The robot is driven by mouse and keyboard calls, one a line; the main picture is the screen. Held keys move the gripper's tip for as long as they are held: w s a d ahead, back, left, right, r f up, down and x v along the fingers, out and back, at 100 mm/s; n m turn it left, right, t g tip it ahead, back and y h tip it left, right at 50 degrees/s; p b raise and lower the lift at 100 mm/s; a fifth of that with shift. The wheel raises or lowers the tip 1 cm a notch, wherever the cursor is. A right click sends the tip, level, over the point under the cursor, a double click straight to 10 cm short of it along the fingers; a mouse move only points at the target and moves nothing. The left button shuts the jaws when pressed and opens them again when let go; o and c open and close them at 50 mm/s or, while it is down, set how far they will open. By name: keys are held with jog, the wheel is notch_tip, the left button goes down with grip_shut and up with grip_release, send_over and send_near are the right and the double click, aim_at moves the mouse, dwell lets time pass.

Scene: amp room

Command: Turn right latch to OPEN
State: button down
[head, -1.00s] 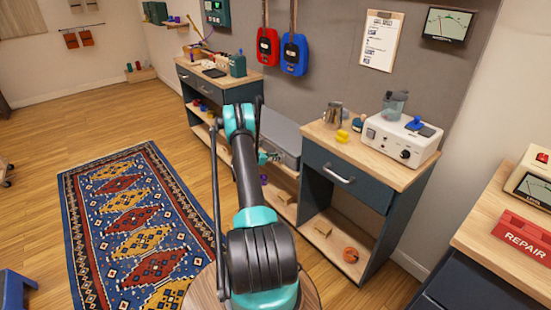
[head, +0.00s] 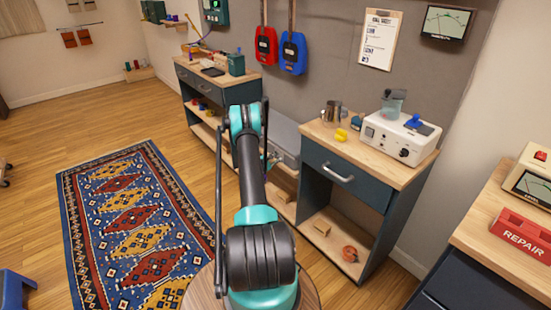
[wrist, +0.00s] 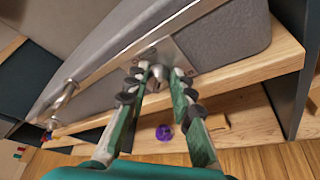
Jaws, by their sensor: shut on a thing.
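A grey case (wrist: 215,60) lies on a wooden shelf; part of it also shows behind my arm in the head view (head: 283,137). In the wrist view, a metal latch knob (wrist: 158,72) sits on a plate on the case's front, the right one of two. My gripper (wrist: 158,80) has its green and black fingers on either side of this knob and is shut on it. Lettering beside the right knob is too small and partly hidden to read.
A purple round thing (wrist: 164,132) lies on the lower shelf below the gripper. In the head view, a dark cabinet (head: 345,185) stands right of the case, and another cabinet (head: 222,90) stands left.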

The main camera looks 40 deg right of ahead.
jog(key=shift+s+f+m+t, duration=0.15)
jog(key=shift+m+t, duration=0.25)
jog(key=shift+m, duration=0.4)
jog(key=c, duration=1.3)
grip_release()
notch_tip(320, 180, up, 10)
jog(key=shift+f, duration=0.1)
